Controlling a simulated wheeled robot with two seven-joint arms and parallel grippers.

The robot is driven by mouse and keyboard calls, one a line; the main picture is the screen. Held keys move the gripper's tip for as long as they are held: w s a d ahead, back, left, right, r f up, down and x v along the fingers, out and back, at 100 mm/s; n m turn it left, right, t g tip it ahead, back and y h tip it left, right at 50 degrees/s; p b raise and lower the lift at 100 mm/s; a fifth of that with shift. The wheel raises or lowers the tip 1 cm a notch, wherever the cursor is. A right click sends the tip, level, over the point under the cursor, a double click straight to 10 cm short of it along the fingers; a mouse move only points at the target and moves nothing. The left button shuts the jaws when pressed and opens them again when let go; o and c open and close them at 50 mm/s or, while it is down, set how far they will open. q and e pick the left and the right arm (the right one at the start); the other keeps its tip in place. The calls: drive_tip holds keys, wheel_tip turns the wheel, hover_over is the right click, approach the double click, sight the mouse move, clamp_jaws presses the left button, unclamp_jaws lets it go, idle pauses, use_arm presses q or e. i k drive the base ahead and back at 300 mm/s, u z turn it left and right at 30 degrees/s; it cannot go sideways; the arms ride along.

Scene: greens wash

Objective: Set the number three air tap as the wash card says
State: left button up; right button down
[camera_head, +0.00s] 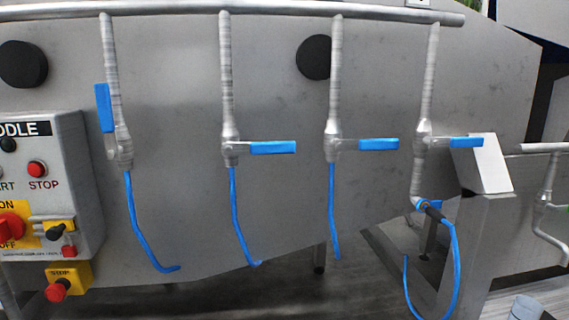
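Several air taps with blue lever handles hang in a row from a pipe. The leftmost tap (122,148) has its handle (104,108) upright, along the pipe. The second tap (231,150), the third from the left (332,146) and the rightmost (423,140) have their handles pointing right, across their pipes. The third tap's handle (379,144) is level. No numbers show on the taps, and I see no readable wash card. Neither of my grippers is in view.
A grey control box (60,170) with a red stop button and a red-and-yellow switch stands at the left. Blue hoses (238,215) hang below the taps. A blank white slanted panel (483,163) stands right of the rightmost tap. Space before the taps looks clear.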

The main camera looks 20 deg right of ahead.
sight(368, 145)
drive_tip(key=z, duration=1.15)
